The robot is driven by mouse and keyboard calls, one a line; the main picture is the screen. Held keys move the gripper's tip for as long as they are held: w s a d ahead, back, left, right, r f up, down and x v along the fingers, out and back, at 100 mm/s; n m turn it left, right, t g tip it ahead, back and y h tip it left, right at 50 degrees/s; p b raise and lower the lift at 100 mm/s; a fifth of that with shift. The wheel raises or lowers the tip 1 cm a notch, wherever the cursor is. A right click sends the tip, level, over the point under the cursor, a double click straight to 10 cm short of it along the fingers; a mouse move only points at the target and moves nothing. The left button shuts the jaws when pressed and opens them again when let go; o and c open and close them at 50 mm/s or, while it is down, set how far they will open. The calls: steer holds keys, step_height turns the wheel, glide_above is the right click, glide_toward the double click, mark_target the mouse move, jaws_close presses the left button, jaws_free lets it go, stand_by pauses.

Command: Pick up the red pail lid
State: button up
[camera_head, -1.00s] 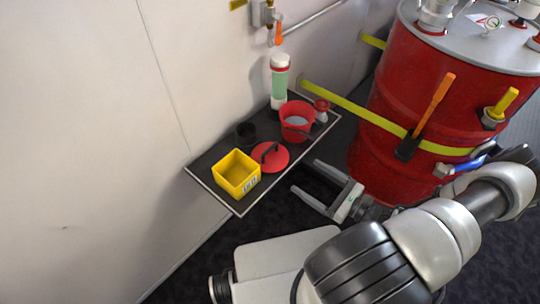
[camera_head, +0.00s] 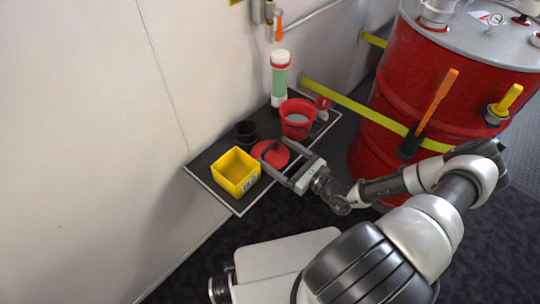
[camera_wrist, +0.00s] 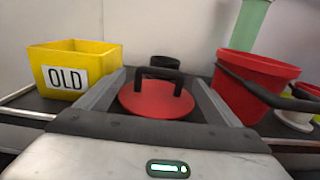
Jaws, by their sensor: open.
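The red pail lid (camera_head: 270,153) lies flat on the dark shelf, with a black arched handle on top. In the wrist view the lid (camera_wrist: 157,101) sits between the two fingers, its handle (camera_wrist: 158,80) standing upright. My gripper (camera_head: 277,158) is open, one finger on each side of the lid, reaching in from the right. I cannot tell whether the fingers touch the lid. The red pail (camera_head: 297,119) stands just behind the lid, and in the wrist view the pail (camera_wrist: 256,85) is right of the right finger.
A yellow bin (camera_head: 236,172) marked OLD (camera_wrist: 67,78) stands close to the left finger. A black cup (camera_head: 245,132) is behind the lid. A green-and-white bottle (camera_head: 280,80) stands at the back of the shelf (camera_head: 210,156). A large red drum (camera_head: 400,90) is at right.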

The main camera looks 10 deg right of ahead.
mark_target(270, 148)
steer(key=x, duration=0.3)
steer(key=shift+w+a, duration=0.15)
steer(key=shift+a, duration=0.05)
steer(key=shift+c, duration=0.2)
steer(key=c, duration=1.1)
steer(key=shift+r, duration=0.15)
